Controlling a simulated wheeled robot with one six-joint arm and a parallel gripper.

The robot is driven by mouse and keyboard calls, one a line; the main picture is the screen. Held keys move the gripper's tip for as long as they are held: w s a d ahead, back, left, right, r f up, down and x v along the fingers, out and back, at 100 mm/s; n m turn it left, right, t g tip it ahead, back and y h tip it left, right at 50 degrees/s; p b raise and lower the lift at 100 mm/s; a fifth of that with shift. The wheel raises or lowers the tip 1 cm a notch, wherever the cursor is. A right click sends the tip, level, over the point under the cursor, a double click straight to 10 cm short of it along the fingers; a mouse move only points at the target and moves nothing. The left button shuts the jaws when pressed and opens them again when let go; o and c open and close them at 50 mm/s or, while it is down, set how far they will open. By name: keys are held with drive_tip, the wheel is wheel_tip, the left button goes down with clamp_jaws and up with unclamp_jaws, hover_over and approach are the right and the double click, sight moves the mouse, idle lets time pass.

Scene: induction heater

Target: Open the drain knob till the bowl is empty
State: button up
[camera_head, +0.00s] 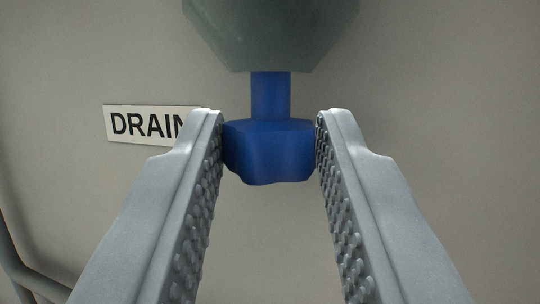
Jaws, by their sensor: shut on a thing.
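The blue drain knob (268,152) is in the middle of the view, on a blue stem (271,95) below a grey-green angular bowl (271,36). Only the lower part of the bowl shows, so what it holds is hidden. My gripper (269,130) reaches in from below in the picture, with one studded finger on each side of the knob. The fingertips are shut on the knob at its left and right sides.
A white label reading DRAIN (150,123) is on the plain grey wall (440,130) to the left, partly covered by my left finger. A dark pipe (20,265) runs along the lower left edge. The wall to the right is bare.

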drive_tip(key=shift+d+n+y, duration=0.1)
drive_tip(key=shift+n+y, duration=0.5)
drive_tip(key=shift+y, duration=0.6)
drive_tip(key=shift+g, duration=0.3)
drive_tip(key=o, duration=1)
drive_tip(key=shift+c, duration=0.2)
drive_tip(key=v, duration=1.7)
drive_tip(key=shift+s+f, duration=0.2)
